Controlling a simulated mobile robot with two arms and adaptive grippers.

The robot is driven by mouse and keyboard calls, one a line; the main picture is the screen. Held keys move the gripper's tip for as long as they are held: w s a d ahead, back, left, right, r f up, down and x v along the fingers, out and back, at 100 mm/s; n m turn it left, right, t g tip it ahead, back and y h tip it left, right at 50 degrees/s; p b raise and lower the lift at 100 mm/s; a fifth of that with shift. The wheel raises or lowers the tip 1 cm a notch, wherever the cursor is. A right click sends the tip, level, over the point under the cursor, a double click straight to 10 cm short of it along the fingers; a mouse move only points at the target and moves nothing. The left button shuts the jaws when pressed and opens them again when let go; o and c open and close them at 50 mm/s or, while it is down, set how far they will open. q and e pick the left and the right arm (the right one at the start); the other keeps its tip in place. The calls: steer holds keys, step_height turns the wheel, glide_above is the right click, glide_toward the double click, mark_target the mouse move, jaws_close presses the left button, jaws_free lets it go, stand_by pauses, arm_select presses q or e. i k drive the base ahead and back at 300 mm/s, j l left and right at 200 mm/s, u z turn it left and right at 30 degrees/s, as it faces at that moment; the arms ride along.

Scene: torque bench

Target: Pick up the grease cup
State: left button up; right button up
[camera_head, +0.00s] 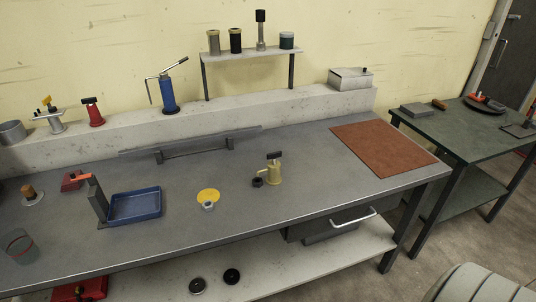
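No item is clearly marked as the grease cup, and I cannot tell which one it is. A small grey metal cup-like piece (208,206) stands at the front edge of a yellow disc (208,195) on the grey bench. A yellowish oil can (272,172) with a black top stands mid-bench beside a small black piece (257,182). Neither gripper is in view.
A blue tray (134,205) lies on the bench (310,160) with a dark upright stand (95,200) beside it. A blue pump tool (168,95) stands on the back ledge. A brown mat (383,147) covers the right end. A green side table (475,135) stands at right.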

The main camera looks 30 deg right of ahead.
mark_target(274, 179)
steer(key=z, duration=1.1)
